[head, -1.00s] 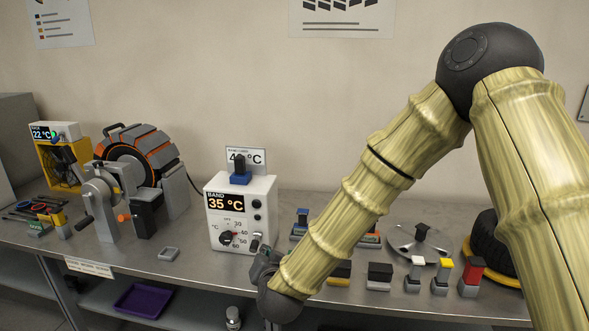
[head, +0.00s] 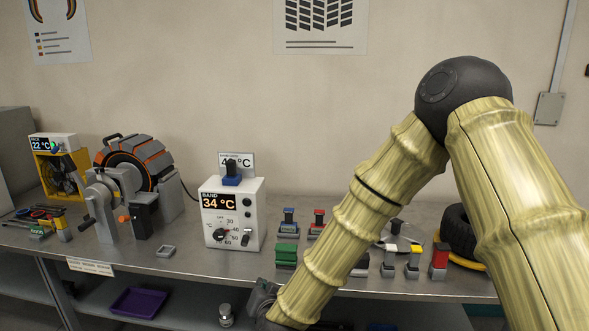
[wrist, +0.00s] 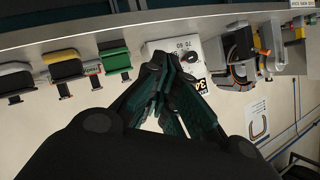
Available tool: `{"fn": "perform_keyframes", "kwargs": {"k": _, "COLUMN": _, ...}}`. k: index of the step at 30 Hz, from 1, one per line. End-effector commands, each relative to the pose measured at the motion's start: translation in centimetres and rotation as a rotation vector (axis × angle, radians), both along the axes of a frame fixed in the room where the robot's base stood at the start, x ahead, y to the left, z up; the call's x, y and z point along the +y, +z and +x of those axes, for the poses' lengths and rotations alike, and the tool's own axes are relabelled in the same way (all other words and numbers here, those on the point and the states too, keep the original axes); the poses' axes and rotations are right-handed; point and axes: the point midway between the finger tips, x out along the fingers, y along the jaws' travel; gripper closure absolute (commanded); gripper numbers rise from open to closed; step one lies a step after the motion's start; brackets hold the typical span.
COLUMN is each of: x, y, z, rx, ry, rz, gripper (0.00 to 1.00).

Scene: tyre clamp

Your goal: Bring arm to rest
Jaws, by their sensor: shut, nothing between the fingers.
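My arm, with bamboo-patterned links, reaches down from the right in the head view. My gripper (head: 264,302) shows only in part at the lower edge there, in front of the bench edge. In the wrist view my gripper (wrist: 163,68) is shut, its dark fingertips together with nothing between them. Behind the fingertips in that view is the white control box (wrist: 185,58). In the head view the control box (head: 227,218) stands on the bench and reads 34 °C. The gripper appears apart from the box and the bench.
The bench (head: 180,262) carries a tyre clamp machine (head: 130,172), a yellow-framed fan (head: 62,172), a green block (head: 286,254), several coloured-top blocks (head: 414,262) and a black tyre (head: 458,228). A purple tray (head: 138,301) lies on the shelf below.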

Motion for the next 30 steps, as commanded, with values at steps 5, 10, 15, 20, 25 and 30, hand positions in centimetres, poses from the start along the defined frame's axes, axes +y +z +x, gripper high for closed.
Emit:
{"fn": "perform_keyframes", "kwargs": {"k": 5, "x": -1.8, "y": -3.8, "z": -1.4, "rx": 0.063, "ry": 0.013, "rz": -0.038, "gripper": 1.0}}
{"fn": "perform_keyframes", "kwargs": {"k": 10, "x": -4.4, "y": -8.6, "z": -3.6, "rx": 0.146, "ry": 0.027, "rz": -0.086, "gripper": 1.0}}
{"fn": "perform_keyframes", "kwargs": {"k": 15, "x": -8.6, "y": -15.4, "z": -7.8, "rx": 0.283, "ry": 0.053, "rz": -0.157, "gripper": 1.0}}
{"fn": "perform_keyframes", "kwargs": {"k": 20, "x": -13.1, "y": -21.6, "z": -13.1, "rx": 0.431, "ry": 0.081, "rz": -0.227, "gripper": 1.0}}
{"fn": "perform_keyframes", "kwargs": {"k": 25, "x": -18.0, "y": -27.0, "z": -19.7, "rx": 0.592, "ry": 0.113, "rz": -0.295, "gripper": 1.0}}
{"fn": "perform_keyframes", "kwargs": {"k": 30, "x": -22.9, "y": -31.1, "z": -27.2, "rx": 0.762, "ry": 0.145, "rz": -0.36, "gripper": 1.0}}
